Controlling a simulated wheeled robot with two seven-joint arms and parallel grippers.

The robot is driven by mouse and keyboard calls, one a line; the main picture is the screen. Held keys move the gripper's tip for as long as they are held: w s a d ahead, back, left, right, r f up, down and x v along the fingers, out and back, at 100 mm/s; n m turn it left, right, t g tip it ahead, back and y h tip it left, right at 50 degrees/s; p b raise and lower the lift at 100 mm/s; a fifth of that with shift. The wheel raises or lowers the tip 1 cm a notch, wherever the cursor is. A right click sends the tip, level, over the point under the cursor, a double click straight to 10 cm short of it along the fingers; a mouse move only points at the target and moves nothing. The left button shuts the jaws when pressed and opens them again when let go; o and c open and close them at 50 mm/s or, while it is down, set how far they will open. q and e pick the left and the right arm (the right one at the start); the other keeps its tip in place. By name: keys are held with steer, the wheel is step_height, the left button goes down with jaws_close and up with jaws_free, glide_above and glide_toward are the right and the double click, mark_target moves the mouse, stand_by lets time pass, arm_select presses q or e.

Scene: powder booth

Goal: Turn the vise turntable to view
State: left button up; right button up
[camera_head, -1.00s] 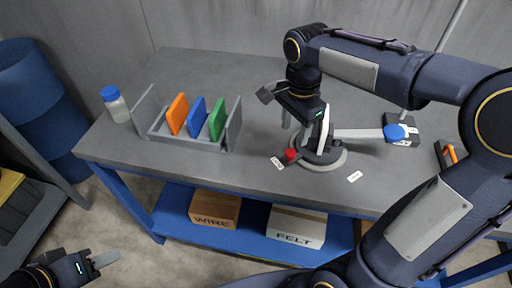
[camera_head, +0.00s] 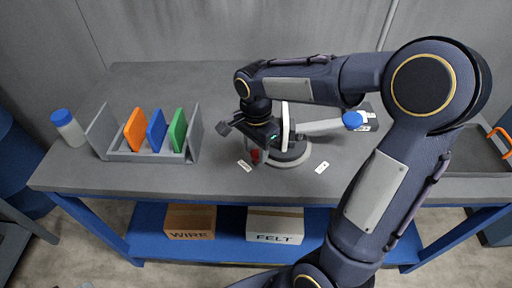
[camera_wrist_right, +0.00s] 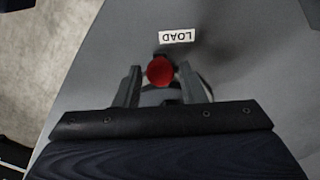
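The vise turntable (camera_head: 293,159) has a round grey base on the bench, with an upright white part and a pale bar ending in a blue ball (camera_head: 352,119). My right gripper (camera_head: 258,140) is over the turntable's left side. In the right wrist view its two fingers (camera_wrist_right: 160,78) stand apart on either side of the red knob (camera_wrist_right: 159,70), with gaps visible. A second white label (camera_head: 322,167) lies right of the base, too small to read. My left gripper is out of view.
A grey rack (camera_head: 198,130) with orange, blue and green plates stands left on the bench (camera_head: 200,180). A blue-capped bottle (camera_head: 70,130) is at far left, a dark tray (camera_head: 470,155) at right. WIRE (camera_head: 190,222) and FELT (camera_head: 274,226) boxes sit on the lower shelf.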

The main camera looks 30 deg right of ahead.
jaws_close()
